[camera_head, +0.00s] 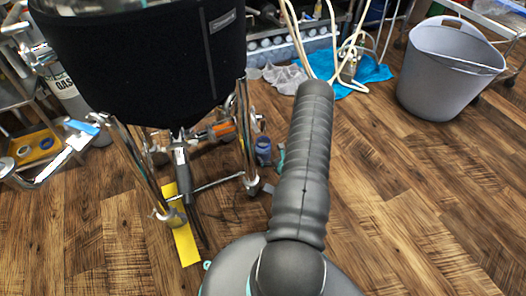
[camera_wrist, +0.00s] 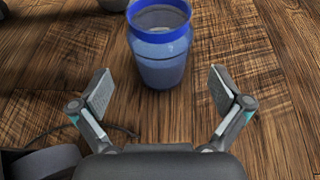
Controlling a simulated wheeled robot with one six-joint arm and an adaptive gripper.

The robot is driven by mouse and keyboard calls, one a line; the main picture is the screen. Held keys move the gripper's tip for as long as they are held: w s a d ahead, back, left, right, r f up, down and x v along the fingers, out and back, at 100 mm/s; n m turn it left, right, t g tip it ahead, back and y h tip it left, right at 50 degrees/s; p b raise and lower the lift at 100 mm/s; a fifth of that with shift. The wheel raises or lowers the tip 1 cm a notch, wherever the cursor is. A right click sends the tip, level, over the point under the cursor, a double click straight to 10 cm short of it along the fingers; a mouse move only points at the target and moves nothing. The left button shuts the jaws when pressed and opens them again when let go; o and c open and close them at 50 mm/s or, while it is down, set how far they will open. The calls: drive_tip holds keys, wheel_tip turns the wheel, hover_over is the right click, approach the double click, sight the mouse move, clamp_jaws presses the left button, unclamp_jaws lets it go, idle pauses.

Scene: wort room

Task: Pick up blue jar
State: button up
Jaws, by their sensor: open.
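The blue jar (camera_wrist: 160,64) has a bright blue rim and a translucent blue body. It stands on the wooden floor, at the top middle of the wrist view. My gripper (camera_wrist: 161,90) is open and empty, with one finger on each side of the picture. The jar lies beyond the fingertips, roughly centred between them, and the fingers do not touch it. In the head view the jar (camera_head: 263,150) is small, beside the steel leg of the black vessel. My arm hides most of the gripper there.
A black-jacketed vessel (camera_head: 145,60) on steel legs stands left of the jar. A yellow strip (camera_head: 184,243) lies beneath it. A grey tub (camera_head: 445,75), a blue cloth (camera_head: 372,70) and pale hoses (camera_head: 297,40) are behind.

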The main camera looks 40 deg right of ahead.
drive_tip(key=shift+r+b+x, duration=0.15)
drive_tip(key=shift+b+x, duration=0.05)
drive_tip(key=shift+x, duration=1.65)
drive_tip(key=shift+r+b+x, duration=0.15)
drive_tip(key=shift+x, duration=1.75)
drive_tip(key=shift+w, duration=0.1)
drive_tip(key=c, duration=1.4)
drive_tip(key=shift+r, duration=0.15)
